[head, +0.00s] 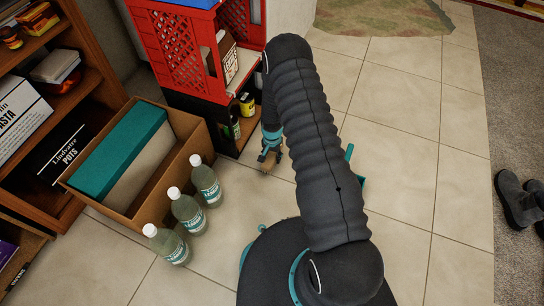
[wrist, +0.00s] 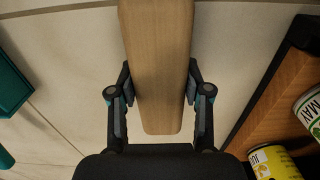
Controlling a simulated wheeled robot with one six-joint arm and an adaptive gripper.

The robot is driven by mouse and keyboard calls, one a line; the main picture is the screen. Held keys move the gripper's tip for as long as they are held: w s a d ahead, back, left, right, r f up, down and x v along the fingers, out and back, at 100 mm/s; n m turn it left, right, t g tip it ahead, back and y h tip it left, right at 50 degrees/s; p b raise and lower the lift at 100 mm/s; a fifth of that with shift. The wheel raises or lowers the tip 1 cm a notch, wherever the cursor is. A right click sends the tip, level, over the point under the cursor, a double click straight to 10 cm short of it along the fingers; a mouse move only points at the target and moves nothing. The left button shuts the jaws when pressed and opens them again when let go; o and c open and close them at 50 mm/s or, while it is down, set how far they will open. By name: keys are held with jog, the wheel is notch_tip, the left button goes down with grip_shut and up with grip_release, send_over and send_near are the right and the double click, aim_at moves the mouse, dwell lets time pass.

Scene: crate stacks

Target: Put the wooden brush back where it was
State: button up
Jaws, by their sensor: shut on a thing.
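My gripper (wrist: 159,100) is shut on the wooden brush (wrist: 158,60), with one finger against each side of it. In the wrist view the brush is a plain light-wood block that runs out of the top of the picture. Its far end is out of view there, and no bristles show. In the head view my gripper (head: 270,155) is low over the tiled floor, just right of the red crate stack, partly behind my arm. A small part of the brush (head: 267,166) shows below it.
The red crate (head: 180,50) stands on a black, wood-floored crate (head: 196,108) holding a can and a jar. Left of it are a cardboard box (head: 195,150) with a teal item, several bottles (head: 188,214) and a wooden shelf (head: 95,60). Shoes (head: 518,200) lie at right. Tiles right of my arm are clear.

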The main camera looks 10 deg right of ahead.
jog(key=shift+f, duration=0.15)
jog(key=o, duration=1)
